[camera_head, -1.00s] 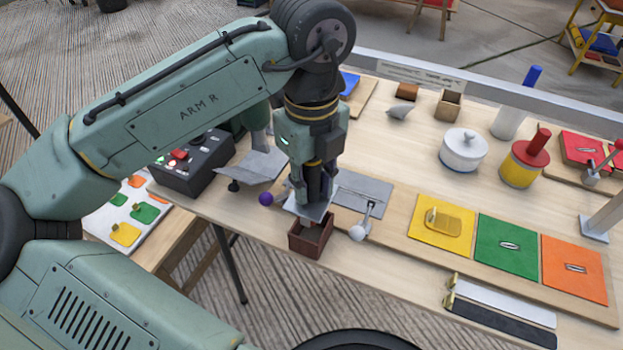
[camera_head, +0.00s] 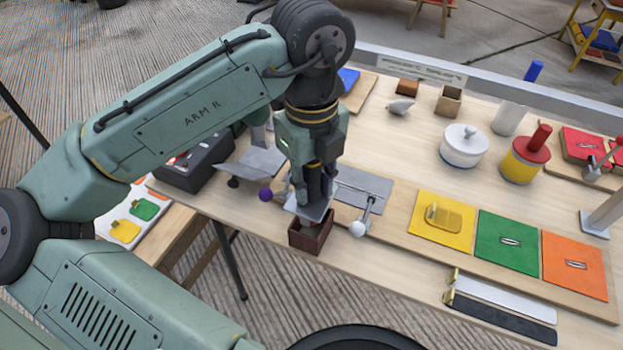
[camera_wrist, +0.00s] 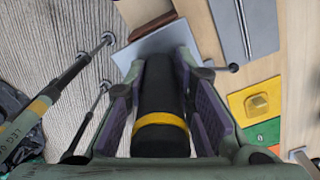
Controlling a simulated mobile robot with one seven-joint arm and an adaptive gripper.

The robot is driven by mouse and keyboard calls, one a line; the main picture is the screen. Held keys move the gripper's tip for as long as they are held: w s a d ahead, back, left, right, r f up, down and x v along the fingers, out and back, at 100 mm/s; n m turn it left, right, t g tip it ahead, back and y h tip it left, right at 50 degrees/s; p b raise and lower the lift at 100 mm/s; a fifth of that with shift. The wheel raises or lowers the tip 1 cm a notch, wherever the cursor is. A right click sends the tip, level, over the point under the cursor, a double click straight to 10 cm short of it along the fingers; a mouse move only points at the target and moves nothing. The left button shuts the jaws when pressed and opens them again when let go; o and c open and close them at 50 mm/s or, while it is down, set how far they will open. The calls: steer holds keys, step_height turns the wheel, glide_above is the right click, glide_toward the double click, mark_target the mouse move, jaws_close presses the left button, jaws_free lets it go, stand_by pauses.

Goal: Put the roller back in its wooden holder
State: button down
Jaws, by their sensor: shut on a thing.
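My gripper (camera_head: 318,196) points down and is shut on the roller's black handle (camera_wrist: 160,90), which has a yellow band in the wrist view. A light grey plate (camera_head: 308,211) sits just below the fingers, at the handle's lower end; it also shows in the wrist view (camera_wrist: 158,42). The dark brown wooden holder (camera_head: 311,239), an open box, stands at the table's front edge directly under the plate. Its far part shows in the wrist view (camera_wrist: 146,10). The roller's lower end is hidden, so I cannot tell how far it is inside the holder.
A grey plate with a white-knobbed lever (camera_head: 358,229) is close right of the holder. A purple knob (camera_head: 265,194) is close left. Yellow (camera_head: 441,221), green (camera_head: 506,246) and orange (camera_head: 575,266) panels lie farther right. A white pot (camera_head: 464,146) stands behind.

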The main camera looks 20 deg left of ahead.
mark_target(311, 205)
steer(key=shift+f+b, duration=0.35)
steer(key=shift+f, duration=0.35)
steer(key=shift+f, duration=0.3)
steer(key=shift+f+b, duration=0.85)
steer(key=shift+f, duration=0.25)
steer(key=shift+f, duration=0.25)
steer(key=shift+f+b, duration=0.4)
steer(key=shift+f, duration=0.1)
stand_by(0.4)
steer(key=c, duration=1.3)
jaws_free()
steer(key=shift+o, duration=0.3)
